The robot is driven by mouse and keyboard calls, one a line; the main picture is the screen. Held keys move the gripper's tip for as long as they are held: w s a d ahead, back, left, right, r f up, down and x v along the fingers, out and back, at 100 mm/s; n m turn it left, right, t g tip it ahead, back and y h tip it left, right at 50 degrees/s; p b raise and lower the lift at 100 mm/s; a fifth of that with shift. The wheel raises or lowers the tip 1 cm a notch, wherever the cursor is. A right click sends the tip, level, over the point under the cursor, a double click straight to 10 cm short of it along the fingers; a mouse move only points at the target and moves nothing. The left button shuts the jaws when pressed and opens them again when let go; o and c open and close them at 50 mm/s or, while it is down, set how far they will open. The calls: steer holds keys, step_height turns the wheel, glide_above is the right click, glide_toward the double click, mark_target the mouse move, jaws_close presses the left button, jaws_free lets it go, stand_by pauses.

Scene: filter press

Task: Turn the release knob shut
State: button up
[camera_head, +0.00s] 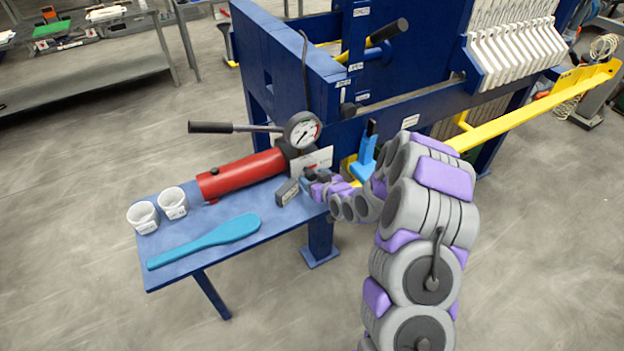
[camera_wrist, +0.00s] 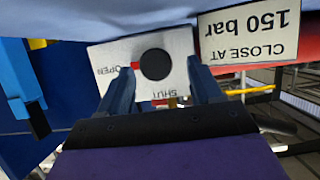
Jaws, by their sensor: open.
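The release knob (camera_wrist: 155,64) is a round black knob on a pale plate (camera_wrist: 180,46) marked OPEN and SHUT, upside down in the wrist view. In the head view my gripper (camera_head: 314,180) is by the front end of the red pump cylinder (camera_head: 240,175). The knob cannot be made out there.
A pressure gauge (camera_head: 303,130) and black-handled lever (camera_head: 211,127) sit above the pump. A CLOSE AT 150 bar sign (camera_wrist: 248,38) adjoins the plate. A grey block (camera_head: 287,192), blue paddle (camera_head: 205,241) and two white cups (camera_head: 143,217) are on the blue table (camera_head: 275,226).

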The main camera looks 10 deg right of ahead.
steer(key=shift+w+a+f, duration=0.2)
steer(key=shift+w+f, duration=0.15)
steer(key=shift+w, duration=0.25)
steer(key=shift+w+d, duration=0.2)
steer(key=shift+d, duration=0.15)
steer(key=shift+a, duration=0.25)
steer(key=c, duration=0.5)
steer(key=shift+d, duration=0.1)
steer(key=c, duration=0.5)
steer(key=shift+c, duration=0.2)
